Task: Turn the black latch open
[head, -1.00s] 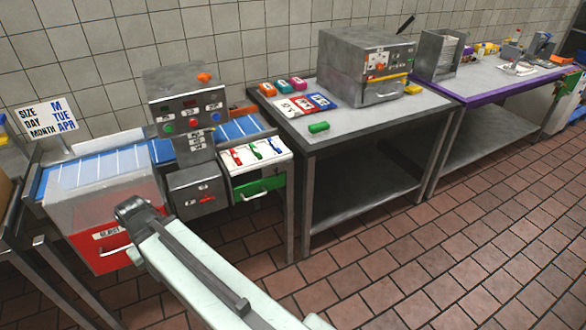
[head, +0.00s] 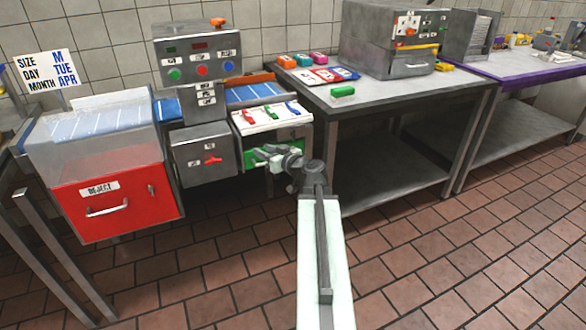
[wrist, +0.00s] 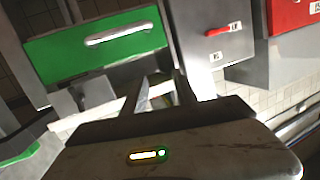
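I cannot make out a latch that is clearly black in either view. A grey box (head: 205,150) below the control panel bears a red lever (head: 213,160), lying roughly level. In the wrist view, the red lever (wrist: 223,30) is above and right of my gripper. My gripper (head: 262,155) is in front of the green drawer (head: 285,148), right of the grey box, and covers part of that drawer. In the wrist view, my gripper's (wrist: 157,92) fingers stand apart with nothing clearly held. The green drawer (wrist: 70,50) fills the upper left there.
A red reject drawer (head: 135,215) is left of the grey box. A white panel (head: 250,122) with red, green and blue levers is above the green drawer. A steel table (head: 390,100) with a green block (head: 343,91) is at right. The tiled floor in front is clear.

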